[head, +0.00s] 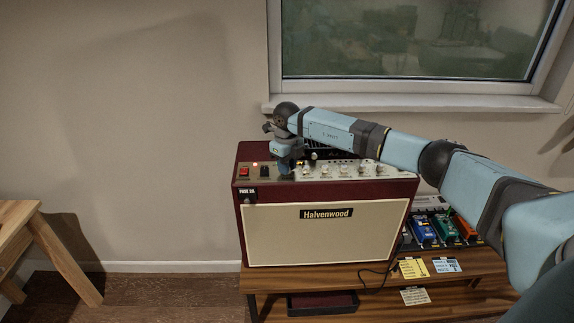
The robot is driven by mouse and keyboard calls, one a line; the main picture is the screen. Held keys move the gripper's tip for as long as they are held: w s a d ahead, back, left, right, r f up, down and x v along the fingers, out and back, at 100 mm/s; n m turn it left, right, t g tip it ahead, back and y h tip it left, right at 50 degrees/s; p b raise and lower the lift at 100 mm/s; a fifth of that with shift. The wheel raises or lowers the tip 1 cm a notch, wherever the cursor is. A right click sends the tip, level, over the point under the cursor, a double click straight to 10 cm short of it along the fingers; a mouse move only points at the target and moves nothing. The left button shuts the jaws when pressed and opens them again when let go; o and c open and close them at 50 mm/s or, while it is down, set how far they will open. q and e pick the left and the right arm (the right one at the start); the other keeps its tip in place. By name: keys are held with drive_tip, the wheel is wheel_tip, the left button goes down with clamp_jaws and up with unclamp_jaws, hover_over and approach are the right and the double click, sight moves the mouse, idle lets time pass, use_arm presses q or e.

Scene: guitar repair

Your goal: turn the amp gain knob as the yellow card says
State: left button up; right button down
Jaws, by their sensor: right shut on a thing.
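The amp is a dark red box with a cream front (320,233) and a "Halvenwood" badge, standing on a wooden bench. Its control panel along the top front edge carries a lit red lamp, switches at the left and a row of pale knobs (345,169). My right gripper (287,170) points down at the left part of the panel, shut on a small knob there that its fingers hide. I cannot read the panel labels. The yellow card (413,268) hangs at the bench's front edge, right of the amp; its writing is too small to read. My left gripper is out of view.
A pedal board (437,241) with blue, green and orange pedals stands right of the amp. A pale blue card (446,265) and a lower card (414,296) are near the yellow one. A wooden table (22,225) is at the left; the floor between is clear.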

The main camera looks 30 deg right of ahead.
idle(0.4)
drive_tip(key=c, duration=1)
unclamp_jaws()
drive_tip(key=shift+r, duration=0.1)
wheel_tip(320, 180, up, 14)
drive_tip(key=b, duration=0.1)
drive_tip(key=shift+f, duration=0.2)
